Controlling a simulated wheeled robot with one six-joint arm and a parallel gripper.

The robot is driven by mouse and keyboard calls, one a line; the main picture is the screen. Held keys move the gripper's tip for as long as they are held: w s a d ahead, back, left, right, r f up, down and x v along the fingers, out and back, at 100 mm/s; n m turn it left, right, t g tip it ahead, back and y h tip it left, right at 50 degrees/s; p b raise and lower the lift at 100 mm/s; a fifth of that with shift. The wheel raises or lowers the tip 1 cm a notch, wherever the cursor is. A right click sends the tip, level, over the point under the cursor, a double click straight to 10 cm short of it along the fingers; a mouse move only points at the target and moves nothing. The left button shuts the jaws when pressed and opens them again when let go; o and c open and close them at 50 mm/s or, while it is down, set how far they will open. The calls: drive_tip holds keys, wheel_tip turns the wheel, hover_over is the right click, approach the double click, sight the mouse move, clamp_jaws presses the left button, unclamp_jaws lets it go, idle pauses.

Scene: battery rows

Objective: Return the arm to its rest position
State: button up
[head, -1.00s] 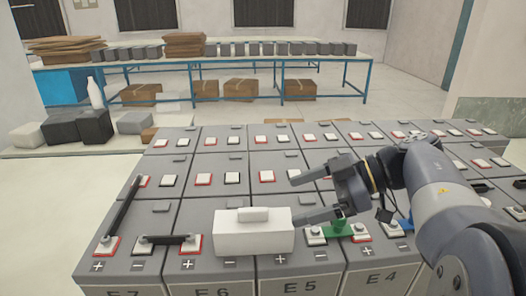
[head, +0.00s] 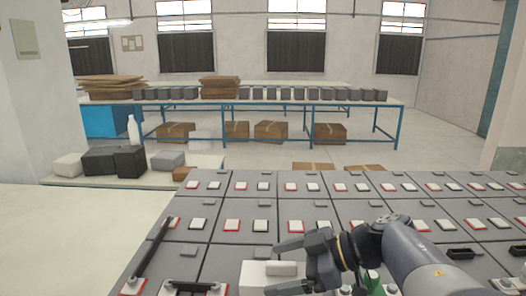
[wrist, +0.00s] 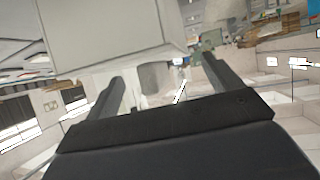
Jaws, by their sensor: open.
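My gripper (head: 277,267) is at the bottom of the head view, at the end of my arm reaching in from the lower right. Its two fingers are spread apart and point left, with nothing between them that I can see held. They overlap the white box (head: 258,272) on the batteries in the picture; I cannot tell whether they touch it. In the wrist view the two fingers of my gripper (wrist: 163,73) are apart, and a large pale surface fills the upper left.
Rows of grey batteries (head: 230,207) with red and white terminals fill the lower part of the head view. Black bars (head: 150,255) link some terminals at the left. Green parts show beneath my arm. Beyond stands a long blue-legged table (head: 365,101).

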drive_tip(key=shift+a+r+p, duration=0.2)
drive_tip(key=shift+r+p, duration=0.1)
drive_tip(key=shift+r, duration=0.6)
drive_tip(key=shift+f, duration=0.1)
